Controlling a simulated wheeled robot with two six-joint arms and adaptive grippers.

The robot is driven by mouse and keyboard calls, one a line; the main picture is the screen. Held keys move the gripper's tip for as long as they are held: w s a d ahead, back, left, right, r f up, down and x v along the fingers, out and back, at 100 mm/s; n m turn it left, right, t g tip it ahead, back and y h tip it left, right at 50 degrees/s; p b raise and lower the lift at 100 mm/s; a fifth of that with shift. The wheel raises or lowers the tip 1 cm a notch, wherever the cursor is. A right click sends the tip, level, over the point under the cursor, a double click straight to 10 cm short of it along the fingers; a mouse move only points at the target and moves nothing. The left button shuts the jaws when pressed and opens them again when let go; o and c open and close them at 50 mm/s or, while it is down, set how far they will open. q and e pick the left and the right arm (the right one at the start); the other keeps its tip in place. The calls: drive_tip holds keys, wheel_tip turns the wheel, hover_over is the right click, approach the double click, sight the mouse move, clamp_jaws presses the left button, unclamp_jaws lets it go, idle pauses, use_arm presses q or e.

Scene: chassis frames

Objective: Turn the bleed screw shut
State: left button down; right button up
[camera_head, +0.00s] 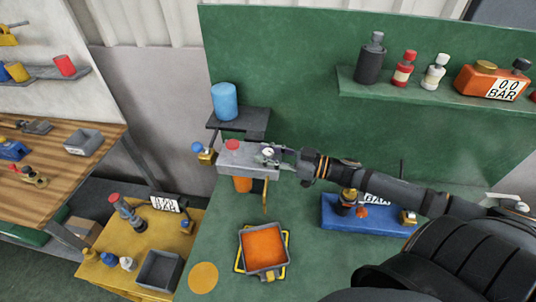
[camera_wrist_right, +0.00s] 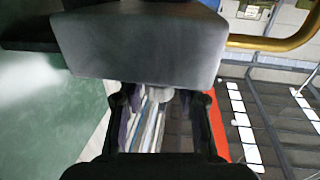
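A grey metal block (camera_head: 245,160) with a red cap (camera_head: 232,145) on top stands above the green bench in the head view. A small silver round part (camera_head: 268,152), possibly the bleed screw, sits at its right end. My right gripper (camera_head: 277,158) reaches that end from the right. In the right wrist view the block (camera_wrist_right: 140,45) fills the top, and a small grey round end (camera_wrist_right: 163,95) shows below it. The right gripper's fingers (camera_wrist_right: 165,115) stand apart on either side of it, with gaps visible. My left gripper is not in view.
A brass tube (camera_head: 266,196) hangs from the block above a tray of orange liquid (camera_head: 264,248). A blue knob (camera_head: 197,147) sticks out left. A blue fixture (camera_head: 335,212) lies below my right arm. A shelf (camera_head: 430,94) holds bottles and an orange gauge box (camera_head: 485,80).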

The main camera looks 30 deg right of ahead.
clamp_jaws()
drive_tip(key=m+t+h+p, duration=0.2)
drive_tip(key=p, duration=0.1)
drive_tip(key=shift+r+h, duration=0.25)
drive_tip(key=shift+h, duration=0.05)
drive_tip(key=m+t+h+p, duration=0.2)
drive_tip(key=m+h+p, duration=0.1)
drive_tip(key=h, duration=0.1)
drive_tip(key=shift+m+h, duration=0.3)
drive_tip(key=shift+h, duration=0.1)
drive_tip(key=shift+f+m+t+h, duration=0.3)
drive_tip(key=shift+m+h, duration=0.1)
drive_tip(key=shift+h, duration=0.2)
drive_tip(key=h+b, duration=0.1)
drive_tip(key=m+h+b, duration=0.1)
drive_tip(key=b, duration=0.1)
drive_tip(key=shift+f+m, duration=0.3)
drive_tip(key=shift+f, duration=0.1)
drive_tip(key=shift+r+m+h, duration=0.25)
drive_tip(key=shift+m+h, duration=0.05)
drive_tip(key=shift+h, duration=0.5)
drive_tip(key=shift+m+h+b, duration=0.45)
drive_tip(key=shift+m+h, duration=0.45)
drive_tip(key=shift+h, duration=0.6)
drive_tip(key=shift+r+h, duration=0.1)
drive_tip(key=shift+h, duration=0.2)
